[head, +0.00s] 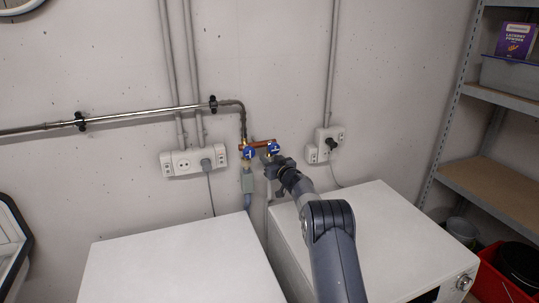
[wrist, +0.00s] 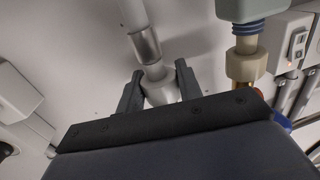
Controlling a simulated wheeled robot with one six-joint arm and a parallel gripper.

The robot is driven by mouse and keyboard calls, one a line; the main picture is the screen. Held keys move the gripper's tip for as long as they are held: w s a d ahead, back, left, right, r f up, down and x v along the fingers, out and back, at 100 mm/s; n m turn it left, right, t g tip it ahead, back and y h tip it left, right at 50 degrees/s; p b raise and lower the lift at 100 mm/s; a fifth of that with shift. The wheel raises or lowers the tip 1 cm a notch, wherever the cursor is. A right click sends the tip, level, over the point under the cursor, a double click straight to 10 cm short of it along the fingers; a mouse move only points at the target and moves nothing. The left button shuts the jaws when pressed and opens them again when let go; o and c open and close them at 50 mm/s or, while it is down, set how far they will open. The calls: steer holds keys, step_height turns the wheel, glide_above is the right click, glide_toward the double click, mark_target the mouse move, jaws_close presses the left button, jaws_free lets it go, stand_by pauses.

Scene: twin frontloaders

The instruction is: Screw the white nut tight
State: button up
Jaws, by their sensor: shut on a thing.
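The white nut (wrist: 160,91) sits between the two fingers of my gripper (wrist: 158,86) in the wrist view, at the end of a pale hose (wrist: 146,45). The fingers are shut on its sides. A dark edge of my gripper hides part of the nut and what lies beyond it. In the head view my gripper (head: 274,167) is at the wall, just below the right blue tap (head: 273,150). The nut cannot be made out there. A second, beige nut (wrist: 246,64) is to the right in the wrist view, apart from my fingers.
The left blue tap (head: 249,153) is close beside my gripper, with a grey box (head: 248,181) on the hose below it. Socket strips (head: 181,163) are on the wall on both sides. Two white machine tops (head: 180,265) stand below. A shelf rack (head: 490,170) is at the right.

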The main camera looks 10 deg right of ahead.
steer(key=shift+r+n+g+y+p, duration=0.45)
steer(key=shift+n+y+p, duration=0.4)
steer(key=shift+p, duration=1.65)
steer(key=shift+f+n+g+y+p, duration=0.3)
steer(key=shift+n+g+y, duration=0.25)
steer(key=shift+y, duration=0.5)
steer(key=shift+f+y+b, duration=0.25)
steer(key=shift+y+b, duration=0.05)
steer(key=shift+b, duration=0.45)
steer(key=shift+r+n+g+y+b, duration=0.1)
steer(key=shift+n+g+y+b, duration=0.35)
steer(key=shift+b, duration=0.35)
steer(key=shift+r, duration=0.1)
steer(key=o, duration=0.8)
